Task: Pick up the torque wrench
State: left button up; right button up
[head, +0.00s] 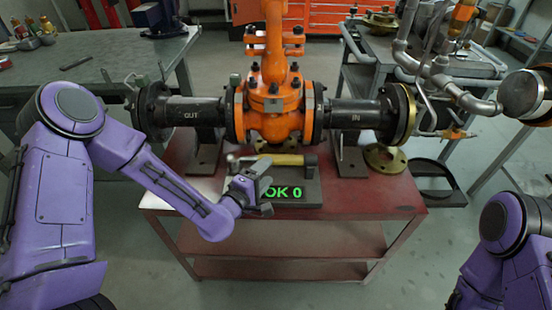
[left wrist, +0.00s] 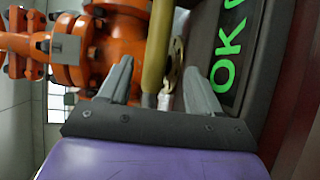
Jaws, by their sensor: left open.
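The torque wrench (head: 285,160) has a yellow shaft and lies across the dark stand in front of the orange valve. My left gripper (head: 264,192) is open and stands just in front of the wrench, over the stand's front. In the left wrist view, the yellow shaft (left wrist: 157,50) shows ahead, in line with the gap between the two open fingers (left wrist: 160,80). I cannot tell whether it is inside the jaws. Part of the wrench's left end is hard to make out. My right arm shows at the lower right, but its gripper is out of view.
The stand (head: 305,190) bears a green "OK 0" display and sits on a red cart (head: 400,195). The orange gate valve (head: 275,110) with dark flanged pipes rises close behind. A brass flange (head: 385,160) lies at the right. The cart's front right top is clear.

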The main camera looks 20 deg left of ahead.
pick_arm(q)
jog(key=x, duration=0.5)
jog(key=shift+w+a+r+p, duration=0.2)
jog(key=shift+p, duration=0.15)
grip_shut()
jog(key=shift+r, duration=0.1)
